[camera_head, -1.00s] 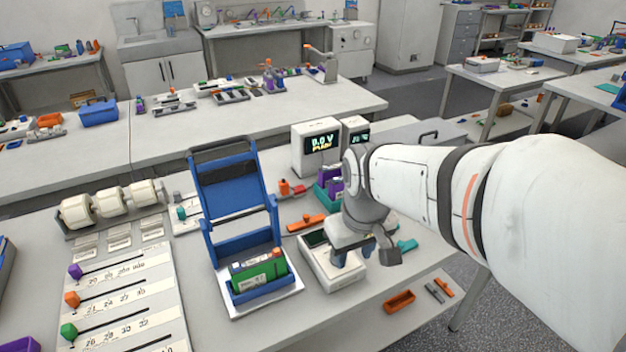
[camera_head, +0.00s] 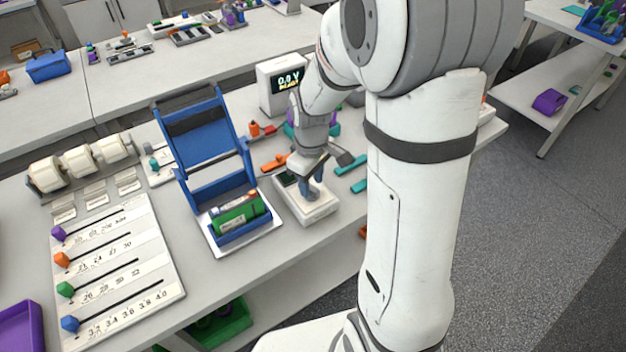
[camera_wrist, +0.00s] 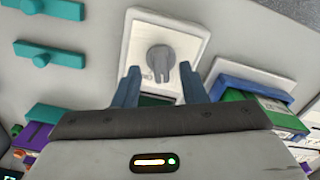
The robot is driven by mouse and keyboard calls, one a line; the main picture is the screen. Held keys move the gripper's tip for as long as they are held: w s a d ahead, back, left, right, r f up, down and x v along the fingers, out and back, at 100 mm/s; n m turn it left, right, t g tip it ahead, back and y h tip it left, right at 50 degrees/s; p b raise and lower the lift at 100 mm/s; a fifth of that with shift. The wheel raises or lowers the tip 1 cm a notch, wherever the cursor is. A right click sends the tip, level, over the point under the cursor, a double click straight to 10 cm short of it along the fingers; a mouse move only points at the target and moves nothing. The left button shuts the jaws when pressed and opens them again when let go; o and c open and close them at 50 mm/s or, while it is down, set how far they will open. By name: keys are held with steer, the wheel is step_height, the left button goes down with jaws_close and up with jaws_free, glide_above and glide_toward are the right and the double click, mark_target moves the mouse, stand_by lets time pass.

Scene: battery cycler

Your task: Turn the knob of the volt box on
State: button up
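The volt box, a low white box (camera_head: 322,210) with a small dark screen, sits on the bench right of the blue holder. Its grey knob (camera_wrist: 160,60) shows in the wrist view on the white face, with a raised bar across it. My gripper (camera_head: 314,192) is over the box, pointing down. In the wrist view its two blue fingers (camera_wrist: 159,70) are apart, and the knob appears between and beyond their tips. Contact with the knob cannot be told. Nothing is held.
A white display (camera_head: 288,82) reading about 0.0 V stands behind the box. A blue holder (camera_head: 205,140) with a green pack (camera_head: 238,211) is left. Teal bars (camera_head: 350,165) lie to the right. A slider board (camera_head: 150,240) is at far left.

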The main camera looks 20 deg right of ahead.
steer(key=shift+f, duration=0.5)
steer(key=shift+c, duration=0.2)
jaws_close()
